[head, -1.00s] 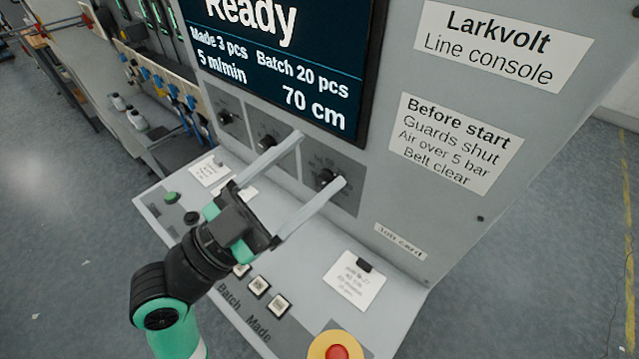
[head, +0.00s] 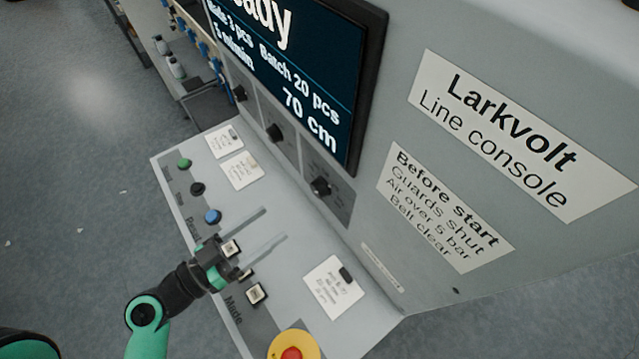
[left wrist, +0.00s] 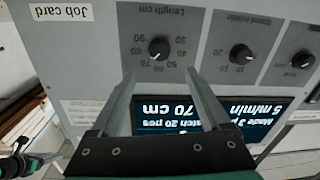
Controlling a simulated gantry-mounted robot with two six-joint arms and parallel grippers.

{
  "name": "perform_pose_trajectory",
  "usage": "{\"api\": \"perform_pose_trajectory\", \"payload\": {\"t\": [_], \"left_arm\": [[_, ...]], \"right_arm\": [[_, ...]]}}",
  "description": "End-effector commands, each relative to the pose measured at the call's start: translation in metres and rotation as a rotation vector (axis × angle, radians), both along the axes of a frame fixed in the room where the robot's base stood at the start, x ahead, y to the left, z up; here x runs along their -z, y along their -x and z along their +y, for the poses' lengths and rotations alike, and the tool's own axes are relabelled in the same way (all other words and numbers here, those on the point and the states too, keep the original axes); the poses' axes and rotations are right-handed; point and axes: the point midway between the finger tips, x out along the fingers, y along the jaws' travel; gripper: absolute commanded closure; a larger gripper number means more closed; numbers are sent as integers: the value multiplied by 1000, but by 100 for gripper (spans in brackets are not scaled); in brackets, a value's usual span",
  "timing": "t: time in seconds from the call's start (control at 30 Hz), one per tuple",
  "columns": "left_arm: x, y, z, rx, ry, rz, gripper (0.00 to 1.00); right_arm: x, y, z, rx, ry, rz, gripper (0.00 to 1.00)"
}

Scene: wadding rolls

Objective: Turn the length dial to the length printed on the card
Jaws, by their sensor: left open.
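The length dial (head: 320,186) is a black knob on the console's upright panel, below the screen (head: 300,75), which reads 70 cm. In the left wrist view the dial (left wrist: 159,48) appears upside down under "Length cm", its white mark towards the 60–70 side. The card (head: 333,288) is clipped on the sloping desk; its print is too small to read. My left gripper (head: 275,222) is open and empty, above the desk and apart from the dial. In the left wrist view its fingers (left wrist: 160,73) point towards the dial panel.
Two more dials (head: 274,132) (head: 239,93) sit left of the length dial. Coloured push buttons (head: 212,216) line the desk's left, with a red stop button (head: 291,354) at the front. Black and green parts, too small to make out, show at the wrist view's lower left.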

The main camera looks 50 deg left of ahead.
Motion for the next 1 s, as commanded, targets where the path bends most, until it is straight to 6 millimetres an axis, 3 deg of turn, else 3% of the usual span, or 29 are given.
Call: {"api": "perform_pose_trajectory", "payload": {"t": [0.27,0.6,0.77,1.0], "left_arm": [[-4,-29,-4,11,-3,-2,20],[-4,-100,-6,5,-2,-2,20],[-2,-114,-6,3,-3,-2,20],[0,-115,-6,1,-2,-1,20]], "right_arm": [[-14,0,0,0,0,0,50],[-42,0,0,0,0,0,50],[-44,0,0,0,0,0,50],[-44,0,0,0,0,0,50]]}}
